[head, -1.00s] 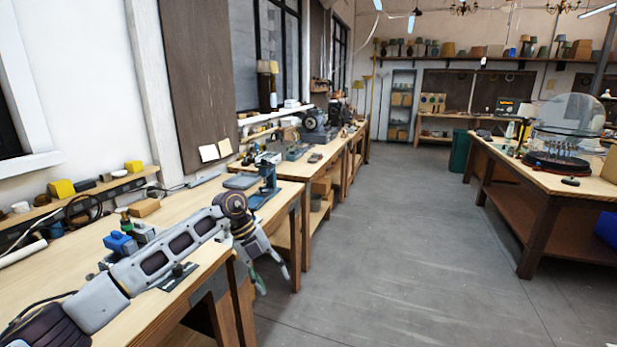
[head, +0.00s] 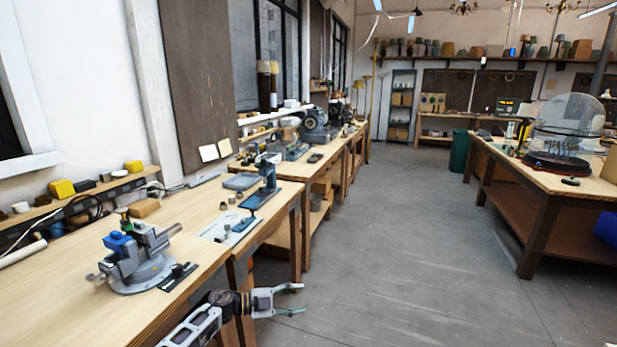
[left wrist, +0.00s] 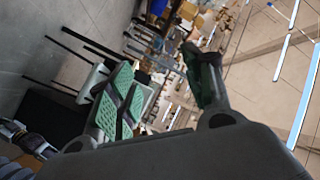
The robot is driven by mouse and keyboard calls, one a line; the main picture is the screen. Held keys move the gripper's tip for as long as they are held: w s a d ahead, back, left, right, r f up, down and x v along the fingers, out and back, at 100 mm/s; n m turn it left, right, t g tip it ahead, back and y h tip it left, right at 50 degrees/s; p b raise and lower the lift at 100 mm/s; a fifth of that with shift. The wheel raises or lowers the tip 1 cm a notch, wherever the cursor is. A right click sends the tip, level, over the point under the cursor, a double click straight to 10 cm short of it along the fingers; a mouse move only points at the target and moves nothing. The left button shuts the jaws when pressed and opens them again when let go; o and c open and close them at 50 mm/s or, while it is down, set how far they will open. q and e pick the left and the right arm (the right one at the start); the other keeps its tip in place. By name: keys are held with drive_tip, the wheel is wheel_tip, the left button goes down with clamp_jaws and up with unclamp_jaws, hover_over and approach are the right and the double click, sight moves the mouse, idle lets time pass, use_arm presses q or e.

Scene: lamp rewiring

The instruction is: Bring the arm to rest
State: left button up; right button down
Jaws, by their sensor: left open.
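My left gripper (head: 290,300) is in the head view at the bottom, out past the front edge of the near workbench (head: 75,290) and over the grey floor. Its two fingers are spread and nothing is between them. Its arm comes up from the bottom of the picture. In the left wrist view the open fingers (left wrist: 165,95) show green pads, with the room seen tilted behind them. My right gripper is in neither view.
A vise with a blue part (head: 135,258) stands on the near bench. A blue-grey stand (head: 265,190) stands farther along it. A table with a glass dome (head: 565,135) is at the right. The floor (head: 400,240) between is clear.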

use_arm(q)
drive_tip(key=s+a+f+n+t+y, duration=0.25)
drive_tip(key=a+f+n, duration=0.25)
drive_tip(key=f, duration=0.5)
drive_tip(key=s+a+f+n+t+y, duration=0.25)
drive_tip(key=a+f+n+y, duration=0.2)
drive_tip(key=f, duration=0.55)
drive_tip(key=s+a+f+n+t+y, duration=0.25)
drive_tip(key=a+f+n, duration=0.3)
drive_tip(key=f, duration=0.45)
drive_tip(key=s+a+f+n+g+y, duration=0.15)
drive_tip(key=s+a+f, duration=0.25)
drive_tip(key=s+f, duration=0.4)
drive_tip(key=s+a+f+n+g+y, duration=0.1)
drive_tip(key=s+a+f+n+y, duration=0.15)
drive_tip(key=s+f, duration=0.45)
drive_tip(key=s+a+f+n+g+y, duration=0.1)
drive_tip(key=s+f, duration=0.3)
drive_tip(key=s, duration=0.8)
drive_tip(key=s+a+f+g+y, duration=0.1)
drive_tip(key=s+f+g, duration=0.3)
drive_tip(key=s, duration=0.8)
drive_tip(key=s+a+f+n+g+y, duration=0.1)
drive_tip(key=s+a+f+g, duration=0.2)
drive_tip(key=s, duration=0.9)
wheel_tip(320, 180, down, 2)
drive_tip(key=shift+s+f+n, duration=0.15)
drive_tip(key=shift+s+n, duration=0.05)
drive_tip(key=shift+n, duration=0.1)
